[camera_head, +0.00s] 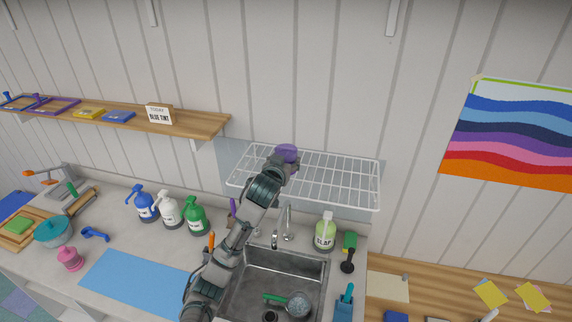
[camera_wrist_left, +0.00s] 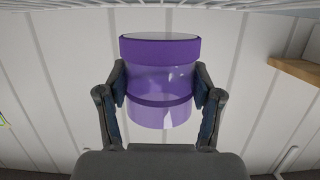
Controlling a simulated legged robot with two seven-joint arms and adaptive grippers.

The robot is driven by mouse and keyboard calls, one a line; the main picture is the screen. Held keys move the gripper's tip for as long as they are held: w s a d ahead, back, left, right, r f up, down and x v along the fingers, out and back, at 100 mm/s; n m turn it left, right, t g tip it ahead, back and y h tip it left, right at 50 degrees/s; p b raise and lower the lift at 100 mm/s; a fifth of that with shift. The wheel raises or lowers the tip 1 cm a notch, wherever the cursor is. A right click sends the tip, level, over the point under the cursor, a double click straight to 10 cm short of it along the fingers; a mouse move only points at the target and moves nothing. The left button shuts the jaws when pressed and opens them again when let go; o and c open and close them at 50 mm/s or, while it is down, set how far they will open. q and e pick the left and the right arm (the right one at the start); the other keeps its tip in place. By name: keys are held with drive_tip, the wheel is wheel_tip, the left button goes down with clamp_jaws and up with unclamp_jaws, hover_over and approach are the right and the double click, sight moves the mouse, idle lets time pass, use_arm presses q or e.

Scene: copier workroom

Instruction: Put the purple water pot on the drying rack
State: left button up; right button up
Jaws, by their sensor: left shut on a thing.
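The purple water pot (camera_head: 287,151) is a see-through purple cylinder with a darker purple rim and band. My left gripper (camera_head: 281,163) is shut on it at the rack's left part. In the left wrist view the pot (camera_wrist_left: 160,85) sits between the two fingers of the left gripper (camera_wrist_left: 160,92), which press on its sides. The drying rack (camera_head: 335,180) is a white wire shelf on the wall above the sink; its wires also show along the top of the wrist view (camera_wrist_left: 200,4). I cannot tell whether the pot touches the wires. My right gripper is not in view.
Below the rack are a metal sink (camera_head: 262,290), a faucet (camera_head: 287,222) and a soap bottle (camera_head: 325,231). Several spray bottles (camera_head: 170,210) stand left of my arm. A wooden shelf (camera_head: 195,123) ends left of the rack. The rack's middle and right are bare.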

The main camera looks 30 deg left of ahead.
use_arm(q)
drive_tip(key=shift+w+a, duration=0.3)
drive_tip(key=shift+w, duration=0.05)
drive_tip(key=shift+a+f, duration=0.1)
drive_tip(key=shift+f, duration=0.2)
wheel_tip(320, 180, down, 2)
drive_tip(key=shift+f+p, duration=0.1)
drive_tip(key=shift+p, duration=0.45)
drive_tip(key=shift+f, duration=0.35)
drive_tip(key=o, duration=1.2)
